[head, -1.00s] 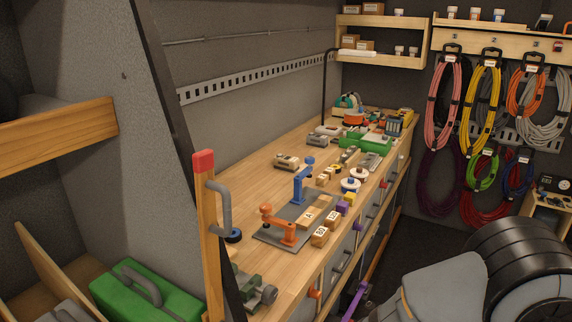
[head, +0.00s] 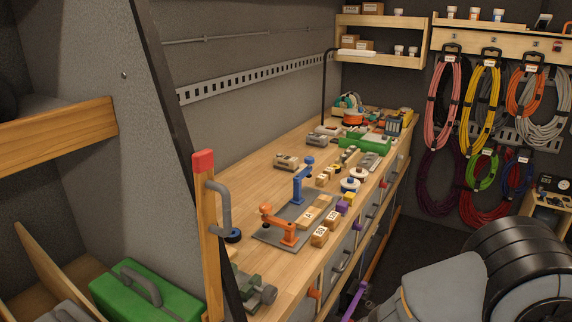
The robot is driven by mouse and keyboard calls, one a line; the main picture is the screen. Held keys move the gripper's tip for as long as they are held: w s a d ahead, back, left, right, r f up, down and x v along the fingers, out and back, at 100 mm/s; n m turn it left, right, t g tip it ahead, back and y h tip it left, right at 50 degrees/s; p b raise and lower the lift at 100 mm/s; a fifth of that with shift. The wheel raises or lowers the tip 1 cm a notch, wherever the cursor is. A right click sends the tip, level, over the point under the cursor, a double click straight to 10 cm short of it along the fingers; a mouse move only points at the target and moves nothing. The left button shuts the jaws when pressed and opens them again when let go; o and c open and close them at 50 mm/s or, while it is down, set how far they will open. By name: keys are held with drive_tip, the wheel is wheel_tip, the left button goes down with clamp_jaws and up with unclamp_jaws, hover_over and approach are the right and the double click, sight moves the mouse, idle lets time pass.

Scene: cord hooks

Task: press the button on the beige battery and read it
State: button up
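I cannot pick out the beige battery for certain. A small beige-grey device (head: 287,161) lies on the wooden workbench (head: 262,205) near the wall, and a similar one (head: 317,139) lies further back. They are too small for me to see a button or a reading. Several tan blocks with dark markings, one of them a front block (head: 320,236), sit along the bench's front edge. My gripper is not in view; grey and black parts, apparently of my arm, fill the lower right.
An orange clamp (head: 279,226) and a blue clamp (head: 303,181) stand on a grey plate on the bench. A wooden post with a red top (head: 203,161) rises at the near end. Coiled cords, one pink (head: 431,120), hang on the back wall. Dark floor lies right of the bench.

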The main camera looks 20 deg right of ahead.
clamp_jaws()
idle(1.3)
